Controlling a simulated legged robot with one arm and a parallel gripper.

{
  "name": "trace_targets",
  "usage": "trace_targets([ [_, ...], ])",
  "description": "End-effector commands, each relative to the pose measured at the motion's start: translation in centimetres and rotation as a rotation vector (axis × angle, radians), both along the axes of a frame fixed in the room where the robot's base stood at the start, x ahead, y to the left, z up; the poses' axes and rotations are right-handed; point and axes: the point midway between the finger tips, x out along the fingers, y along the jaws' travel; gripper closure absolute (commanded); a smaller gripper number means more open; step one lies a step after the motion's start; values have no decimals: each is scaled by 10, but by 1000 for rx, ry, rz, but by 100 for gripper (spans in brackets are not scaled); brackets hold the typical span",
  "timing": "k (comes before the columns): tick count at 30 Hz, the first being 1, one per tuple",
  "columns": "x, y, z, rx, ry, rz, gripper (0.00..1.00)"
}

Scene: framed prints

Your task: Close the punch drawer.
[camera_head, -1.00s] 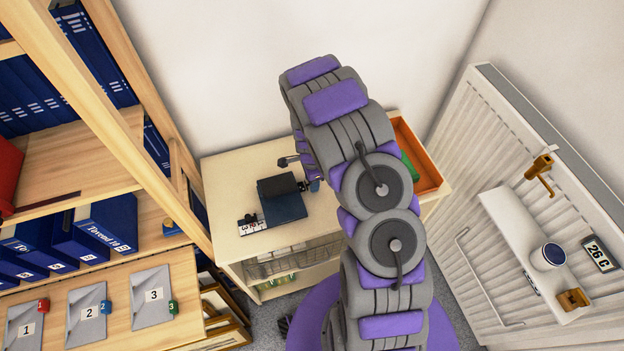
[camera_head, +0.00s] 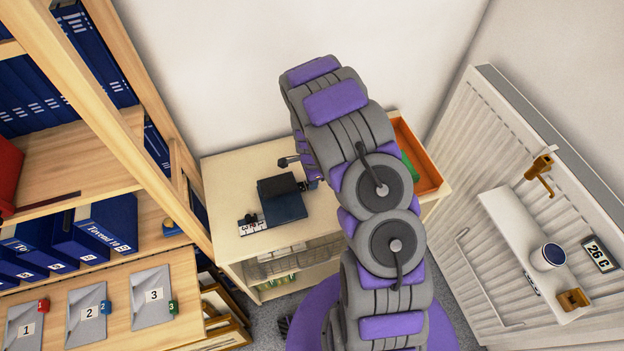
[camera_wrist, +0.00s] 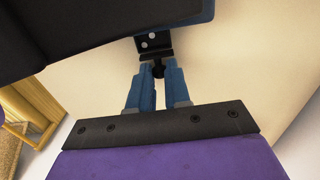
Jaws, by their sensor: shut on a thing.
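The punch is on the desk, with a dark blue base (camera_head: 286,208) and a black upper part (camera_head: 277,186). In the wrist view its black part (camera_wrist: 75,25) and blue edge (camera_wrist: 206,12) fill the top. A black bracket (camera_wrist: 152,44) with two pale screws and a small dark knob (camera_wrist: 158,70) sticks out from it. My gripper (camera_wrist: 159,74) has its two blue fingers shut on this knob. In the head view my gripper (camera_head: 311,185) is at the punch's right side, partly hidden by my arm. How far the drawer is out cannot be told.
The pale desk (camera_head: 235,170) is clear behind the punch. A small black item and white strip (camera_head: 252,229) lie at its left. An orange tray (camera_head: 425,160) stands right, behind my arm. Wooden shelving (camera_head: 85,75) stands left, a radiator (camera_head: 475,130) right.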

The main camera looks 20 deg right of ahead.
Motion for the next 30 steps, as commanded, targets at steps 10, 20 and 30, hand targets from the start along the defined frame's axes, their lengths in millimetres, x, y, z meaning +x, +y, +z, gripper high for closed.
trace_targets([
  [10, 3, 30, 2, -1, -2, 1, 100],
  [20, 2, 29, 1, -1, -2, -1, 73],
  [30, 2, 29, 1, -1, -1, -1, 57],
])
